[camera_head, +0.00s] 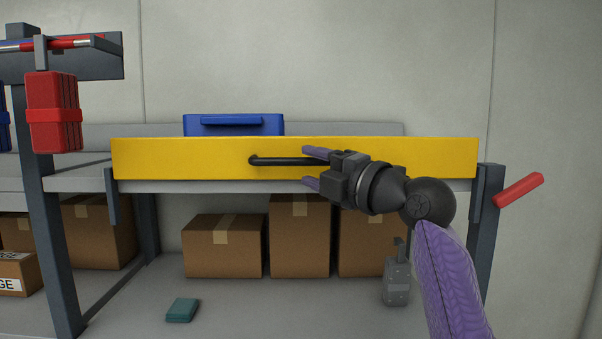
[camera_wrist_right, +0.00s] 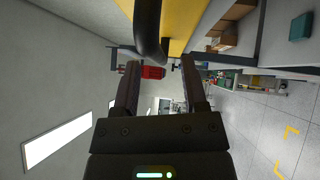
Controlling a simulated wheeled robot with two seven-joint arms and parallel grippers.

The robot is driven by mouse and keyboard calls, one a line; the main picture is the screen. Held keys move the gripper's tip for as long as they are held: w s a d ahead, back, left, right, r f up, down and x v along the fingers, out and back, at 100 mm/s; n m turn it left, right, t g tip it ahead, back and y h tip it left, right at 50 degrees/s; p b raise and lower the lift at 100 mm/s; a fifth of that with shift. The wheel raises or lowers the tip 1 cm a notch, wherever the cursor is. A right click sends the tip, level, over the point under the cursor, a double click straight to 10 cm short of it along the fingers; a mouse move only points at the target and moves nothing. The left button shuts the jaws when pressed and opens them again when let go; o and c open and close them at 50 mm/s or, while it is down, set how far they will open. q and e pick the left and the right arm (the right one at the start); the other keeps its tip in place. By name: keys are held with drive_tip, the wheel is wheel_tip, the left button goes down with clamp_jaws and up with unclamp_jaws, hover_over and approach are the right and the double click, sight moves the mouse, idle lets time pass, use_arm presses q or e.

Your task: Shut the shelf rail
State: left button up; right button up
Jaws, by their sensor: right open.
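The shelf rail (camera_head: 200,158) is a long yellow board with its broad face toward me, running along the shelf front in the head view. A black bar handle (camera_head: 280,161) sits on its face, its right part hidden by my gripper. In the right wrist view the yellow rail (camera_wrist_right: 185,22) and the dark, curved handle (camera_wrist_right: 149,35) are at the top. My right gripper (camera_head: 314,168) is open at the handle, one purple finger above the bar and one below in the head view. I cannot tell whether they touch it. My left gripper is not in view.
A blue case (camera_head: 233,125) stands behind the rail. Cardboard boxes (camera_head: 223,247), a teal item (camera_head: 181,310) and a grey canister (camera_head: 397,282) are below. A red lever (camera_head: 518,190) juts out by the right post. A red case (camera_head: 54,112) hangs at left.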

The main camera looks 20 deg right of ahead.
drive_tip(key=r+b+v, duration=0.1)
drive_tip(key=b+v, duration=0.1)
drive_tip(key=v, duration=0.4)
drive_tip(key=shift+s+d+f+b, duration=0.25)
drive_tip(key=shift+s+f+b, duration=0.1)
drive_tip(key=shift+f, duration=0.15)
